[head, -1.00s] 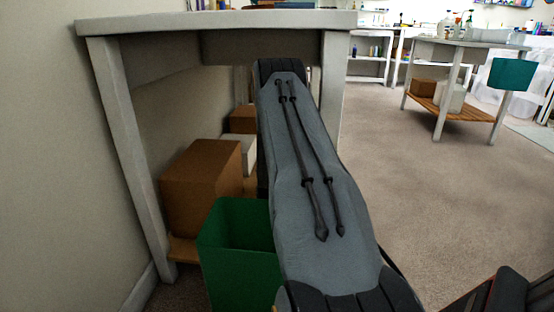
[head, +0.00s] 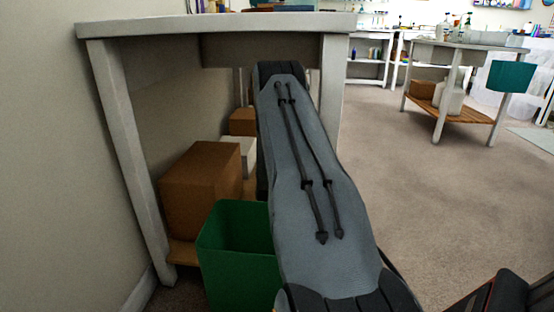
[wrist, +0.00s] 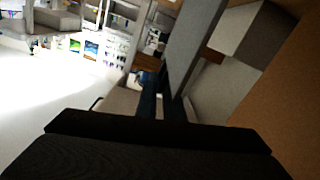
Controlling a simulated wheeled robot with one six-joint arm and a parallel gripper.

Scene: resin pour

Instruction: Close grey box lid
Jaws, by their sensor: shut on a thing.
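The grey box (head: 246,146) shows pale behind a brown box under the table in the head view, partly hidden by my arm. In the wrist view its grey side (wrist: 221,84) is at the right, in shadow. A flat grey panel (wrist: 196,42), which looks like its lid, stands tilted up in front of my gripper (wrist: 162,98). The dark fingers are shut on the panel's near end. In the head view my gripper is hidden behind my own arm.
A brown box (head: 200,188) and a green bin (head: 236,262) stand close left of my arm. The table (head: 215,22) is overhead, with a leg (head: 332,100) just right of my arm. Carpet (head: 430,190) is clear at the right.

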